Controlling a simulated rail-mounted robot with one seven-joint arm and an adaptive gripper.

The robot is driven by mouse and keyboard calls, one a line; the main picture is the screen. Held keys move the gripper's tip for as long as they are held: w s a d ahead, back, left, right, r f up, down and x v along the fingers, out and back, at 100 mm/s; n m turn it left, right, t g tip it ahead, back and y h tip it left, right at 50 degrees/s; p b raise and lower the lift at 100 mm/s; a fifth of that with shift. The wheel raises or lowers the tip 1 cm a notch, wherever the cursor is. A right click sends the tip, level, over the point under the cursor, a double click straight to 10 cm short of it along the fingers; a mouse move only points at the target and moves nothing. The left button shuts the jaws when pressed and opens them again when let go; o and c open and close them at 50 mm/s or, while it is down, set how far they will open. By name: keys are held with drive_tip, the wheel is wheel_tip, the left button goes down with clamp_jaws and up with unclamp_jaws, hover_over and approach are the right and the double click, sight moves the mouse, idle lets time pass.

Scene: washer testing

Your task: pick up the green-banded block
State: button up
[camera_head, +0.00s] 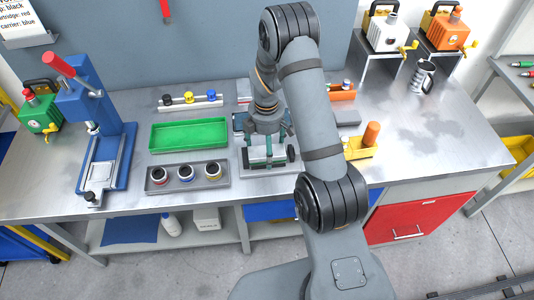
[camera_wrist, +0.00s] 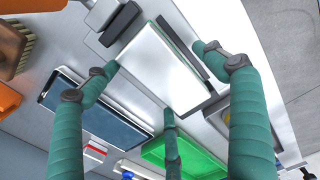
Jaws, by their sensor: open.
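My gripper (camera_head: 268,150) has teal fingers and is open over a metal fixture (camera_head: 268,168) at the front middle of the bench. In the wrist view the fingers (camera_wrist: 165,95) are spread around a pale flat metal surface (camera_wrist: 160,62), with no object visibly gripped. My arm hides part of the bench behind the gripper. A small white piece with a red band (camera_wrist: 95,151) shows at the lower left of the wrist view.
A green tray (camera_head: 188,135) and a grey holder with several round cups (camera_head: 158,186) lie to the left. A blue press (camera_head: 78,105) stands farther left. A dark-blue flat panel (camera_wrist: 100,108) and yellow box (camera_head: 359,152) are near the fixture. The bench's right side has bare room.

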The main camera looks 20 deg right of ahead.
drive_tip(key=shift+c, duration=0.9)
drive_tip(key=c, duration=1.5)
drive_tip(key=shift+c, duration=0.4)
